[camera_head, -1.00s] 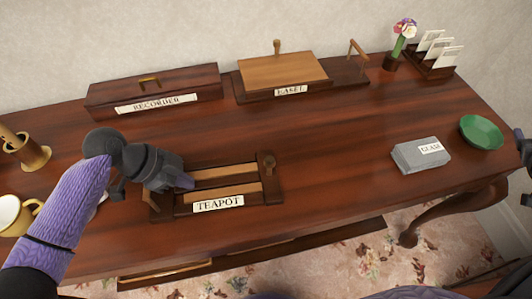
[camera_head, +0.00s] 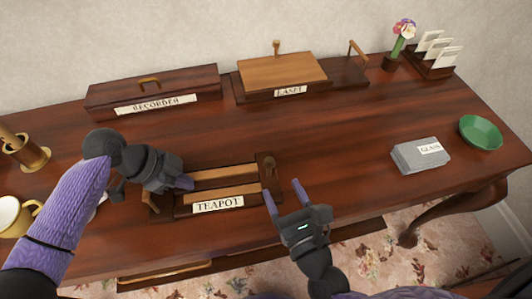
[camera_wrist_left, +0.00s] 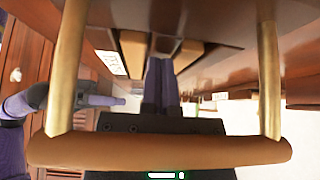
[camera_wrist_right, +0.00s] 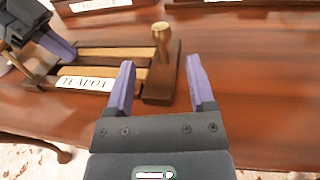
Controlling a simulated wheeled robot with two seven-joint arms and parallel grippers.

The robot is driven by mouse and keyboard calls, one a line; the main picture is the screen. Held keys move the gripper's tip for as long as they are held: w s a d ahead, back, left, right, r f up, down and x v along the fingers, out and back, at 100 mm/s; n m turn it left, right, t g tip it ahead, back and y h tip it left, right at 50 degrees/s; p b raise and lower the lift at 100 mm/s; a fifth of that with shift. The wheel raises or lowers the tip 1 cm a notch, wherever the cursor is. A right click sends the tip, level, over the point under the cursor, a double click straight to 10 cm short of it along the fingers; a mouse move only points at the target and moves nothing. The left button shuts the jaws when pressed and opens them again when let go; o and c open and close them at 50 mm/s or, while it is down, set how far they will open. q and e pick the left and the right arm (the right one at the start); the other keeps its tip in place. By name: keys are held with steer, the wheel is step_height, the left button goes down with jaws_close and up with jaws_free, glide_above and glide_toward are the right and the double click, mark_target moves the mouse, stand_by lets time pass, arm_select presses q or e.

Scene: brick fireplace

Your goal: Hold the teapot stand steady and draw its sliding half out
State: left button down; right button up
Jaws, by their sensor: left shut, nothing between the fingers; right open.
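The teapot stand (camera_head: 224,194) is dark wood with two pale slats and a TEAPOT label (camera_head: 218,204). Its right end block carries an upright knob (camera_wrist_right: 161,38). My left gripper (camera_head: 187,183) is shut at the stand's left end with nothing between its fingers. In the left wrist view, a wooden handle bar on brass posts (camera_wrist_left: 160,151) crosses in front of that gripper, whose fingers point past it toward the slats. My right gripper (camera_head: 283,188) is open and empty, just right of and in front of the right end block. The block appears ahead between its fingers (camera_wrist_right: 161,80).
A recorder box (camera_head: 152,88) and an easel stand (camera_head: 283,71) stand at the back. A grey glass-labelled block (camera_head: 412,157) and green bowl (camera_head: 481,133) lie right. A yellow mug (camera_head: 10,216) and brass pot (camera_head: 28,155) stand left. The desk's middle right is clear.

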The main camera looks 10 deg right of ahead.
mark_target(272, 168)
steer(key=w, duration=0.6)
steer(key=w+a, duration=0.1)
steer(key=w, duration=0.2)
steer(key=shift+w+a, duration=0.1)
steer(key=shift+w, duration=0.05)
jaws_close()
stand_by(0.9)
